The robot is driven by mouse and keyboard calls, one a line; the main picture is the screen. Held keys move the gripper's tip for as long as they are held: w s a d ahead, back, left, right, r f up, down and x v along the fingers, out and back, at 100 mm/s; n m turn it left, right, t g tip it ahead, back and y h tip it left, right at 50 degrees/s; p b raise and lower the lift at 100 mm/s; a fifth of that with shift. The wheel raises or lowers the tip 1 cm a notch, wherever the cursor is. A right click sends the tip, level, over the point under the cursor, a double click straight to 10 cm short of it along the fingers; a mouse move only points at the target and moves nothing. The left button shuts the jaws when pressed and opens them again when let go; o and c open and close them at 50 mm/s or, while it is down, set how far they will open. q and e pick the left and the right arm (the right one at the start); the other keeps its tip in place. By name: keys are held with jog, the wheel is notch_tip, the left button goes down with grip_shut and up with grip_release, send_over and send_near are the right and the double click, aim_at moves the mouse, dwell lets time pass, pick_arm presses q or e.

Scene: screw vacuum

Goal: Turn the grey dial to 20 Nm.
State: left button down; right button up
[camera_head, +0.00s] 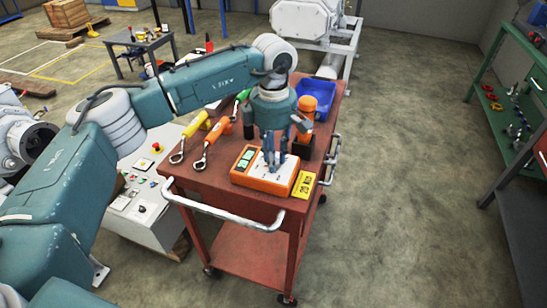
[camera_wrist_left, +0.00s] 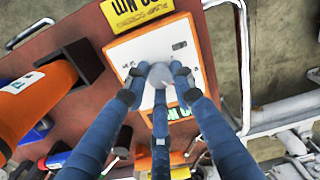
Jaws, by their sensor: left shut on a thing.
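The orange box with a white top (camera_head: 246,178) lies on the red cart's top. In the left wrist view its white panel (camera_wrist_left: 183,33) fills the middle. The grey dial (camera_wrist_left: 160,75) stands on that panel, partly covered by fingers. My left gripper (camera_head: 272,160) points down over the box, and its blue fingers (camera_wrist_left: 157,84) are closed around the dial. The dial is hidden in the head view. A yellow sign (camera_head: 304,184) reading 20 Nm lies beside the box. A green display (camera_wrist_left: 181,112) is partly hidden by a finger. My right gripper is not in view.
Wrenches with yellow (camera_head: 195,124) and orange (camera_head: 217,131) handles lie left of my gripper on the red cart (camera_head: 178,171). A blue bin (camera_head: 323,103) and an orange tool (camera_head: 308,105) are behind it. A white handrail (camera_head: 232,219) runs along the front edge.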

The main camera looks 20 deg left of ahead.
pick_arm(q)
jog(key=shift+w+r, duration=0.1)
jog(key=c, duration=1.4)
grip_release()
jog(key=shift+c, duration=0.2)
notch_tip(320, 180, up, 12)
